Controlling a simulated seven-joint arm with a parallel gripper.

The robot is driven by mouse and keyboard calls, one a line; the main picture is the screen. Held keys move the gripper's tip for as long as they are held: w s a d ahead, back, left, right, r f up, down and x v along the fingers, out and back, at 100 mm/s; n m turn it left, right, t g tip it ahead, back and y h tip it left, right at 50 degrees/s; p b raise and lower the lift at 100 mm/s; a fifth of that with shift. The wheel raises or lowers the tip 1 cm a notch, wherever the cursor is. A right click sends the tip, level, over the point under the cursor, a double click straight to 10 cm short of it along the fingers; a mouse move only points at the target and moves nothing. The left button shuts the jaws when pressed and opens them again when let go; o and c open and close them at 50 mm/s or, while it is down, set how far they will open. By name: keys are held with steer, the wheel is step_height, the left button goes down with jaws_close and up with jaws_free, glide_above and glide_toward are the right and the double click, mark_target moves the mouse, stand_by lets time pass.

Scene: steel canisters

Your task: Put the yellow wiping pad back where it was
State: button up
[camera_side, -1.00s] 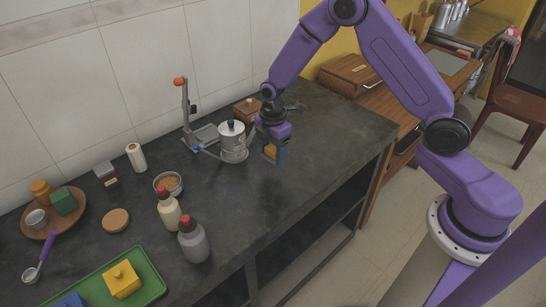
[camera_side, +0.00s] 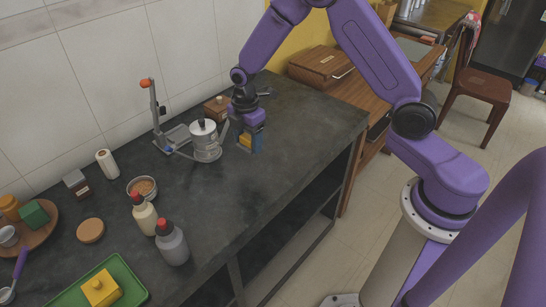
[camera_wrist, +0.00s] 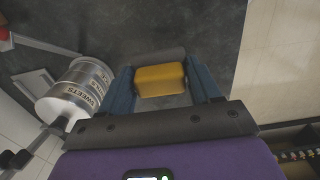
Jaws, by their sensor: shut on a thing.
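The yellow pad (camera_wrist: 161,80) sits between the two blue fingers of my gripper (camera_wrist: 165,88) in the wrist view. A dark grey, rounded strip lies along its far side. In the side view my gripper (camera_side: 250,145) is low over the back right of the dark counter, shut on the yellow pad (camera_side: 245,140). The fingers partly hide the pad there. I cannot tell whether it touches the counter. A steel canister (camera_side: 207,149) stands just left of my gripper; the wrist view shows this canister (camera_wrist: 83,88) labelled SWEETS, close to the left finger.
A stand with an orange tip (camera_side: 161,120) and a small brown box (camera_side: 215,107) are near the canister. Two red-capped bottles (camera_side: 172,246), a bowl (camera_side: 142,189) and a green tray (camera_side: 128,280) bearing a yellow block are toward the front left. The counter's right edge (camera_side: 335,150) is near.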

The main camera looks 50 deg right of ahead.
steer(key=s+d+r, duration=0.2)
steer(key=s+d, duration=0.4)
steer(key=s, duration=0.4)
steer(key=s+d+r, duration=0.3)
steer(key=s+d, duration=0.3)
steer(key=s, duration=0.5)
glide_above(297, 154)
steer(key=s, duration=0.1)
steer(key=f, duration=0.8)
steer(key=shift+s+a+f, duration=0.1)
steer(key=shift+s+f, duration=0.1)
steer(key=shift+f, duration=0.15)
steer(key=shift+w+f, duration=0.5)
steer(key=shift+f, duration=0.1)
steer(key=shift+w+f, duration=0.15)
steer(key=shift+f, duration=1.5)
steer(key=shift+f, duration=0.15)
steer(key=o, duration=1.1)
